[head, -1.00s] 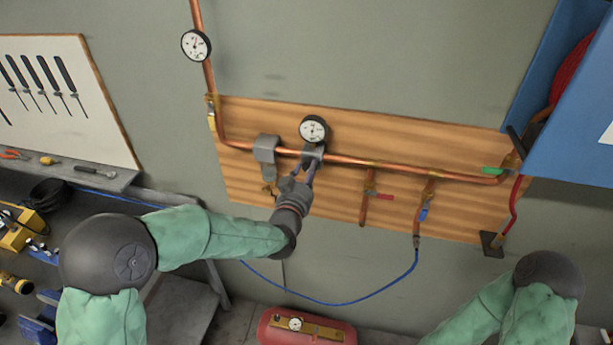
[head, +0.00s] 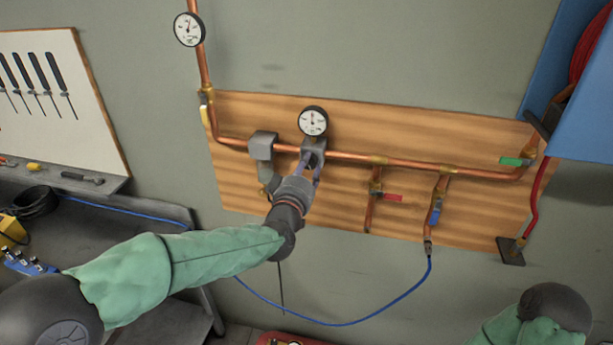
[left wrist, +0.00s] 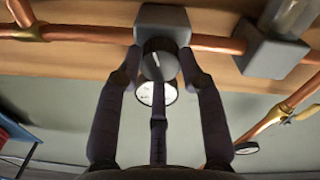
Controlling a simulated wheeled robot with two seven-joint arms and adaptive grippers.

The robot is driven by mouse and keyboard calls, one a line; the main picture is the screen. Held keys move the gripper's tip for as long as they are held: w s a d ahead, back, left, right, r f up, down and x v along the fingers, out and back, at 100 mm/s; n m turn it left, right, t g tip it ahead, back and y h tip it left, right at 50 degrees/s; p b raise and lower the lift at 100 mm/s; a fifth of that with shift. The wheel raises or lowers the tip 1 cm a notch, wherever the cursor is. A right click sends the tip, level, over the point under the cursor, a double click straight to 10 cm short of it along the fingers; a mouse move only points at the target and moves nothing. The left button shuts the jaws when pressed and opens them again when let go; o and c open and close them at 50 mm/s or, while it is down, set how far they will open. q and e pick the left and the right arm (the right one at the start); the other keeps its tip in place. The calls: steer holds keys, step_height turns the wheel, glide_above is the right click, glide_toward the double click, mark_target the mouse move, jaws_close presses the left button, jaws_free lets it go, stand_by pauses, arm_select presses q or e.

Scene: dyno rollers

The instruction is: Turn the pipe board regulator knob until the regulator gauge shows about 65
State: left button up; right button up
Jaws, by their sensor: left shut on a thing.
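The regulator is a grey block on the copper pipe, with its round white gauge (head: 313,121) above it. The gauge needle points roughly upward, but the numbers are too small to read. My left gripper (head: 311,163) reaches up to the regulator from below. In the left wrist view, the dark round knob (left wrist: 160,62) with a pale mark sits between the fingers of my left gripper (left wrist: 160,70), which is shut on it. The regulator block (left wrist: 163,20) is just behind the knob, and the gauge (left wrist: 156,94) is partly hidden by the knob and a finger. My right gripper is out of view.
The wooden pipe board (head: 460,135) also carries a grey filter block (head: 263,146) left of the regulator and valves with red (head: 394,198), blue (head: 435,214) and green (head: 515,162) handles. Another gauge (head: 188,29) is on the upright pipe. A blue hose (head: 345,321) hangs below.

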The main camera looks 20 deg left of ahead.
arm_select(q)
steer(key=shift+r, duration=0.15)
stand_by(0.3)
steer(key=o, duration=1.2)
steer(key=shift+c, duration=0.2)
steer(key=shift+s, duration=0.2)
steer(key=s, duration=1.1)
steer(key=shift+s+f, duration=0.25)
steer(key=shift+s, duration=0.05)
